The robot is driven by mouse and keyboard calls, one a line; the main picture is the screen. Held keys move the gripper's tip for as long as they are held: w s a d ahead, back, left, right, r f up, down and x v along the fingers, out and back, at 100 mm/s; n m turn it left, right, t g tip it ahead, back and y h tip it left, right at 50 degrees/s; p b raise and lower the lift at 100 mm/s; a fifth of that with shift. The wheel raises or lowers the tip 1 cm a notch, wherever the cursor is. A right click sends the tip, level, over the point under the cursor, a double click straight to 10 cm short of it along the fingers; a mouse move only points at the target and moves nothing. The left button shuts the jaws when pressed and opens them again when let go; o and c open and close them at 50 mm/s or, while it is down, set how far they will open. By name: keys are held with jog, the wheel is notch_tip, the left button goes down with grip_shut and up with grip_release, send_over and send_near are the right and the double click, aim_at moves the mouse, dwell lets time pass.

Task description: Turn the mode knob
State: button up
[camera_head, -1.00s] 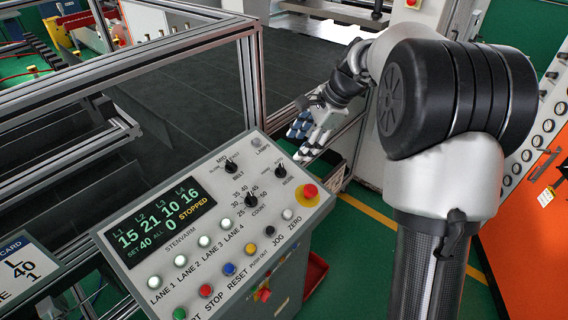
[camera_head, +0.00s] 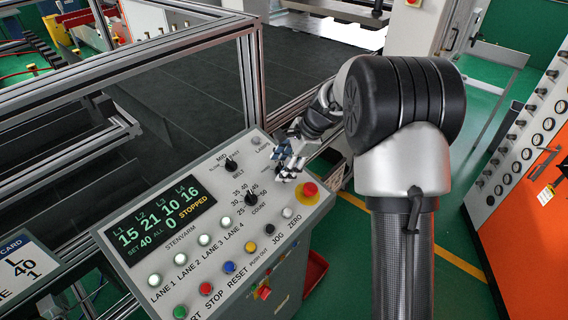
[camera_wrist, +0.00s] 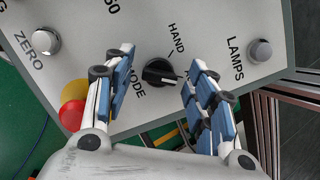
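The black mode knob (camera_wrist: 160,72) sits on the grey panel in the wrist view, between my two fingers and a little beyond them. A white mark shows on its right side. The word HAND is above it to the right, and MODE is partly hidden by my left finger. My gripper (camera_wrist: 160,64) is open, with blue-padded fingers on either side of the knob and nothing held. In the head view my gripper (camera_head: 286,165) is over the panel's upper right part and covers the knob there. I cannot tell if the fingers touch the panel.
The control panel (camera_head: 140,262) carries a red emergency stop (camera_head: 309,189) on yellow, just beside my gripper. The lamps button (camera_wrist: 259,51) and zero button (camera_wrist: 47,40) flank the knob. The count knob (camera_head: 251,198) and belt knob (camera_head: 231,165) are close by. Metal framing (camera_head: 255,85) stands behind.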

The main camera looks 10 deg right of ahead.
jog(key=c, duration=1)
jog(key=n, duration=0.3)
jog(key=shift+n+g, duration=0.3)
jog(key=shift+g, duration=0.1)
jog(key=n, duration=0.3)
jog(key=shift+w+n+g+h, duration=0.1)
jog(key=shift+n+g+h, duration=0.2)
jog(key=n+h, duration=0.1)
jog(key=n, duration=0.5)
jog(key=shift+n+g, duration=0.3)
jog(key=shift+g, duration=0.1)
jog(key=shift+r, duration=0.1)
jog(key=o, duration=1.1)
jog(key=shift+c, duration=0.2)
